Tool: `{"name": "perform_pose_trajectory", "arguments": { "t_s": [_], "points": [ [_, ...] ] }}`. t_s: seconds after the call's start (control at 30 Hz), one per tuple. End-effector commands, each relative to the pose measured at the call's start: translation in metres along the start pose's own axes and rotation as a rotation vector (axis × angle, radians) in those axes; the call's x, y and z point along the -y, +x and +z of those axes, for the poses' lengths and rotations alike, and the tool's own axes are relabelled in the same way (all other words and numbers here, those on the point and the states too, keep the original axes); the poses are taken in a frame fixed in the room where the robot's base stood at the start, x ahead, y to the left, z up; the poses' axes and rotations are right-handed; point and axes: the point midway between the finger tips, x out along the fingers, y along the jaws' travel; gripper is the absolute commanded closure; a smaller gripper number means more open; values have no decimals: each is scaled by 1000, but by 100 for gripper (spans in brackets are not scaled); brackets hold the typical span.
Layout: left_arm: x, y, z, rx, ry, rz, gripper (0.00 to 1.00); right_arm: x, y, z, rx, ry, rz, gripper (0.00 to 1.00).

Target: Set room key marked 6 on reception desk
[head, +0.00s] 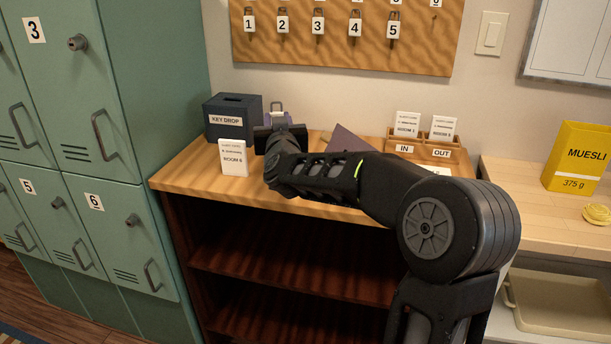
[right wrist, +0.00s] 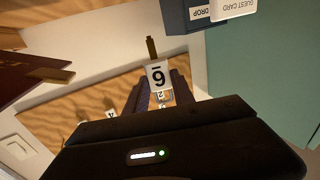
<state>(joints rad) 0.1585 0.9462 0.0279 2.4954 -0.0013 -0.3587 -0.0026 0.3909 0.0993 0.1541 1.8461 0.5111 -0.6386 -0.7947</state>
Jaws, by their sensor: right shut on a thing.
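The room key marked 6 (right wrist: 157,76) is in the jaws of my right gripper (right wrist: 158,98), with its white tag and brass shaft showing beyond the fingers in the right wrist view. In the head view my right gripper (head: 277,110) is over the back of the reception desk (head: 185,181), just right of the key drop box. My left gripper is not in view.
The dark key drop box (head: 232,120) and a white Room 6 guest card (head: 233,159) stand left of my gripper. A key board (head: 345,55) hangs behind. Green lockers (head: 75,120) border the left.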

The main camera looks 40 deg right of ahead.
Motion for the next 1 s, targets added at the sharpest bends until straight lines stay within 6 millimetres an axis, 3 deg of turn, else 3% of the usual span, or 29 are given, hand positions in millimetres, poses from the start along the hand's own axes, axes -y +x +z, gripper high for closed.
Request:
{"name": "perform_pose_trajectory", "arguments": {
  "t_s": [0.33,0.67,1.0],
  "points": [
    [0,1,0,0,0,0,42,-1,0,3,1,-1,1,100],
    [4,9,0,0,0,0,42,-1,0,49,2,-2,1,100],
    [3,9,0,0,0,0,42,-1,0,52,1,0,1,100]
  ]
}}
